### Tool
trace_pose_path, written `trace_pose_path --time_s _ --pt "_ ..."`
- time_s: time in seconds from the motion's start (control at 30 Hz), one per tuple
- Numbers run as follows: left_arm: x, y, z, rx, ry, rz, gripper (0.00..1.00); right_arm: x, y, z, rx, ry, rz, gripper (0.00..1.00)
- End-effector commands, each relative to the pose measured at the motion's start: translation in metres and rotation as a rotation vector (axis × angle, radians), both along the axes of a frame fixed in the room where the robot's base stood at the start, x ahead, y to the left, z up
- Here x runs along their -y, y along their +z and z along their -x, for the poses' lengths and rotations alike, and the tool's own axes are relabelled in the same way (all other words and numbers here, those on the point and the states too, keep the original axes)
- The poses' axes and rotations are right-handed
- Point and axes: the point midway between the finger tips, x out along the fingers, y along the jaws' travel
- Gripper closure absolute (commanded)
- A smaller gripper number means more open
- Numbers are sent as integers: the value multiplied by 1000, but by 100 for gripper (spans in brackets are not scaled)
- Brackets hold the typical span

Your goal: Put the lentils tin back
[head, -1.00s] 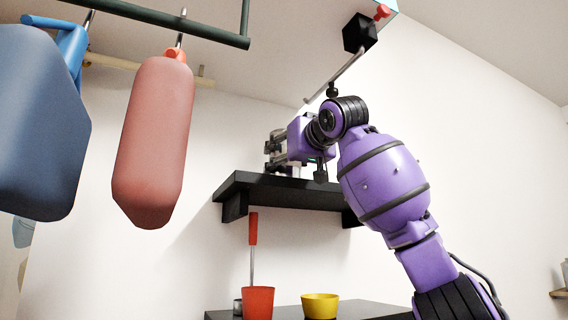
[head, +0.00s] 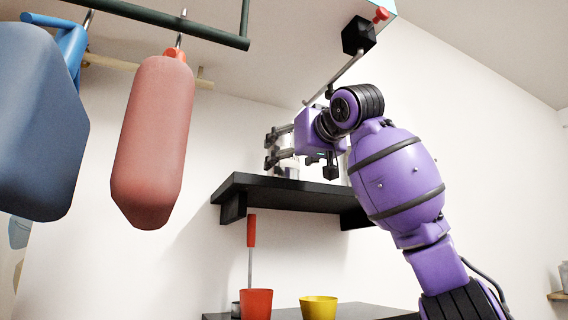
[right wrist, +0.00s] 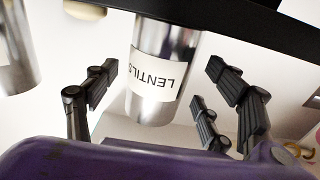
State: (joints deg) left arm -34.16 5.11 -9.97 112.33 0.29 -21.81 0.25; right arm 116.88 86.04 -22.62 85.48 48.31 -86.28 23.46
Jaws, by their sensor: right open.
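The lentils tin (right wrist: 178,45) is a metal cylinder with a white label reading LENTILS, upside down in the right wrist view. It meets the dark shelf at the top of that view and appears to stand upright on it. My right gripper (right wrist: 160,95) is open, its fingers on either side of the tin with visible gaps. In the head view the right gripper (head: 272,148) is above the black wall shelf (head: 290,194), and the tin is mostly hidden behind it. My left gripper is not in view.
Another metal tin (right wrist: 17,50) stands beside the lentils tin. A blue hanging item (head: 38,125) and a red one (head: 153,140) hang from a green rail at left. An orange cup (head: 256,303) and a yellow bowl (head: 318,307) sit on the lower black surface.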

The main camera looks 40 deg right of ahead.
Motion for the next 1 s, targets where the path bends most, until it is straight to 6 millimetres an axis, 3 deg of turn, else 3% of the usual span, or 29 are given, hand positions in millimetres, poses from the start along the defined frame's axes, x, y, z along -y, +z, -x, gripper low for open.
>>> trace_pose_path --time_s 0.2,0.4,1.0 --pt "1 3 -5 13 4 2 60 -15 0 45 2 1 3 24" --pt "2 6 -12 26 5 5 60 -23 1 70 2 0 1 24" --pt "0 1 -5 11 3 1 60 -24 0 76 0 0 0 24"
